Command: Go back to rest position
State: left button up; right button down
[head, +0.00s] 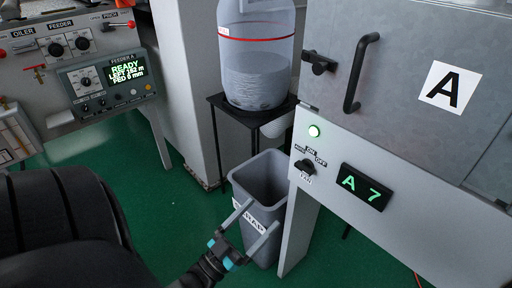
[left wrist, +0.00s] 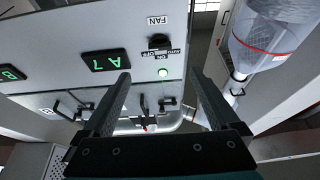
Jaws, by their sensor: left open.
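My left gripper (head: 264,213) is in the lower middle of the head view, in front of the grey scrap bin (head: 240,180). Its two fingers are spread apart with nothing between them, and they overlap the bin's front and label in the picture. I cannot tell whether they touch it. In the left wrist view the gripper (left wrist: 160,75) also shows open and empty, pointing toward the machine panel. My right gripper is not in view. No foil tray can be made out.
A grey cabinet marked A (head: 400,70) with a handle and "A 7" display (head: 366,188) stands at right. A clear vessel (head: 258,55) sits on a black stand (head: 225,105) behind the bin. A feeder panel (head: 105,80) is at left. Green floor (head: 150,190) is open between.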

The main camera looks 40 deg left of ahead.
pick_arm(q)
jog(key=shift+s+f, duration=0.1)
jog(key=shift+s, duration=0.05)
dwell(0.5)
